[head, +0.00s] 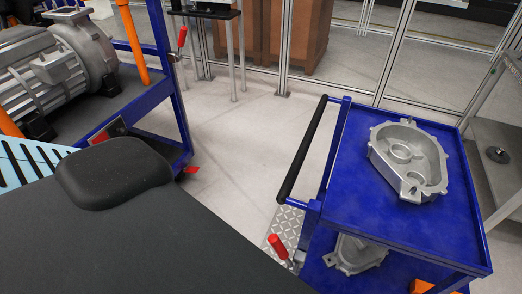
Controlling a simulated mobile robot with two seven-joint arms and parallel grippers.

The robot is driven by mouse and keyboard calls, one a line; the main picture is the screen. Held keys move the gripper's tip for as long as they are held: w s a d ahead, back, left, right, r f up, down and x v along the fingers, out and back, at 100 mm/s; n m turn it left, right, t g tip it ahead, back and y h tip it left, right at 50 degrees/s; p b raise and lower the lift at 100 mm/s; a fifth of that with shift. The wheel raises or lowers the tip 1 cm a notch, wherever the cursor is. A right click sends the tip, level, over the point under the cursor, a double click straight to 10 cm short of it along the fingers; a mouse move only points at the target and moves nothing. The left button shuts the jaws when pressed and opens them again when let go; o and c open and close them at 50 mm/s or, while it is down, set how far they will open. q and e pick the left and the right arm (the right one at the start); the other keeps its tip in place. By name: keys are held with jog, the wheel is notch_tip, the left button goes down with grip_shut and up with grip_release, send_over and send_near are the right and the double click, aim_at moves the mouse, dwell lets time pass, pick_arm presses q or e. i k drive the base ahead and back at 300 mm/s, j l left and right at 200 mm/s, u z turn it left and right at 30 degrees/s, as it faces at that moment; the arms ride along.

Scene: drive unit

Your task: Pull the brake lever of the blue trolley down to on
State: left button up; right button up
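A blue trolley (355,170) stands at the right, with a black push handle (305,145) on its left side. A red-gripped lever (278,246) is by its lower left corner, above a metal tread plate; its red grip points up, leaning slightly left. A second blue frame (150,98) at the left carries a motor and has another red-gripped lever (182,36), standing upright. Neither of my grippers is in view.
A silver cast housing (410,160) lies on the trolley's top; another (357,252) is on its lower shelf. A grey motor (50,75) sits at the left. A dark grey shape (140,240) fills the lower left. Pale floor (240,150) is clear between the blue frames.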

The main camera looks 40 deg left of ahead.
aim_at(273, 239)
jog(key=k+j, duration=0.8)
jog(key=j, duration=0.2)
jog(key=i+u, duration=0.15)
jog(key=u, duration=0.3)
